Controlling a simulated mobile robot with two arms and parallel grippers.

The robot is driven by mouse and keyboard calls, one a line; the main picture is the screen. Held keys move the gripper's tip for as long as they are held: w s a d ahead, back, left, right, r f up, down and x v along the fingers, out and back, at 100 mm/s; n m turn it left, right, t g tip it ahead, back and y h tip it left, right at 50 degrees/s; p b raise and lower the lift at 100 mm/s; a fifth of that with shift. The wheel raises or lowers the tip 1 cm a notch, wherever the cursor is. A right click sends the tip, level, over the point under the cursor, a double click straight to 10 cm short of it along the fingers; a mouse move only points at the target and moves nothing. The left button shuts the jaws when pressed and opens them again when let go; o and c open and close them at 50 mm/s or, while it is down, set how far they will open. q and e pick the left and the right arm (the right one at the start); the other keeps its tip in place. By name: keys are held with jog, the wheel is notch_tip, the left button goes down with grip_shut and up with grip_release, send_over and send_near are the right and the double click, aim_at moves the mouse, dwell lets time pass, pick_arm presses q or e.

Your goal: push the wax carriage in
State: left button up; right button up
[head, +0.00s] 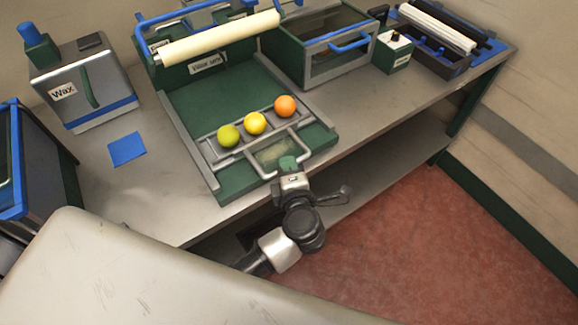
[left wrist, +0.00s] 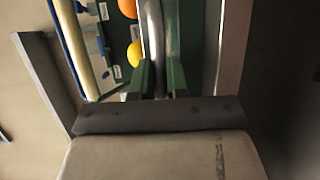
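The wax carriage (head: 229,166) is a grey tray in the green bed of the labelled roller unit (head: 192,99). My left gripper (head: 289,164) is at the handle's front bar. In the left wrist view, its green fingers (left wrist: 160,78) lie on both sides of the handle bar (left wrist: 154,35) and appear closed on it. The carriage stands clear of the cream roller (head: 220,37). My right gripper is not in view.
A box labelled Wax (head: 97,84) and a blue square (head: 127,149) are at the left of the bench. A glass-fronted bin (head: 338,66), a small green box (head: 393,52) and another roller unit (head: 462,62) stand to the right. Red floor lies in front.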

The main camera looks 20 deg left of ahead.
aim_at(273, 140)
pick_arm(q)
grip_shut()
jog(key=w+a, duration=0.1)
jog(key=a, duration=0.1)
jog(key=w+a+p, duration=0.1)
jog(key=w+a, duration=0.1)
jog(key=shift+w+a+f, duration=0.1)
jog(key=shift+w, duration=0.05)
jog(key=o, duration=0.6)
grip_release()
jog(key=shift+s+d, duration=0.2)
jog(key=shift+p, duration=0.3)
